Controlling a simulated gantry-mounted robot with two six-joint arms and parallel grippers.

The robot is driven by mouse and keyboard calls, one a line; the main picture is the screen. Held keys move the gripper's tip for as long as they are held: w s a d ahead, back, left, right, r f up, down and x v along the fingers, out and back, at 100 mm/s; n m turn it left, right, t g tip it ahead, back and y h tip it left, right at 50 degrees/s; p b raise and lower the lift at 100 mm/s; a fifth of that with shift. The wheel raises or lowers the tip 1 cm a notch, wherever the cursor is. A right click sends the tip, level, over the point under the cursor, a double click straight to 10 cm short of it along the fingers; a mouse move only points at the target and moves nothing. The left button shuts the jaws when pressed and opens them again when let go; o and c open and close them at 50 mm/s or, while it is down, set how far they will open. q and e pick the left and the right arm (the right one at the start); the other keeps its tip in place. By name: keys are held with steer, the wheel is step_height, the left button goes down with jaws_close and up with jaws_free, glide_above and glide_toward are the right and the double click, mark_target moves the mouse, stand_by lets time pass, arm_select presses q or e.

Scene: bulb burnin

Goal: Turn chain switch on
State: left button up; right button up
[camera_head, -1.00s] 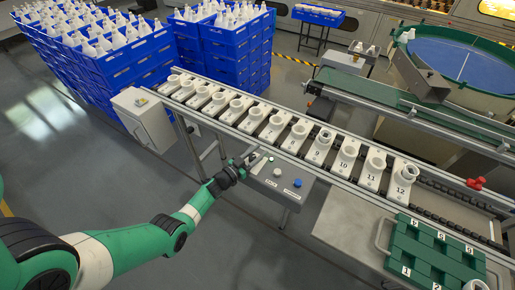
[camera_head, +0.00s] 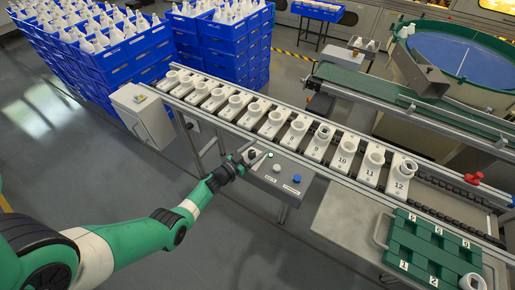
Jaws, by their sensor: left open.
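A grey control panel (camera_head: 286,190) is fixed to the front side of the conveyor. It carries a white button (camera_head: 276,168), a blue button (camera_head: 297,179) and a small switch (camera_head: 270,155) at its upper left, with labels too small to read surely. My left gripper (camera_head: 250,157) comes in from the left and is open at the panel's upper left corner, beside the switch. Its fingers partly hide that corner; I cannot tell whether they touch the switch or which way it is set. My right gripper is not in view.
The conveyor (camera_head: 345,180) carries numbered white holders in a row. A grey box (camera_head: 147,115) stands left of it. A green numbered tray (camera_head: 420,245) is on the metal table (camera_head: 345,222) at right. Blue crates (camera_head: 120,68) stack at upper left. Floor at lower left is clear.

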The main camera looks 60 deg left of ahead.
arm_select(q)
steer(key=p+v, duration=0.5)
steer(key=v, duration=0.6)
steer(key=shift+s, duration=0.2)
steer(key=shift+d, duration=0.1)
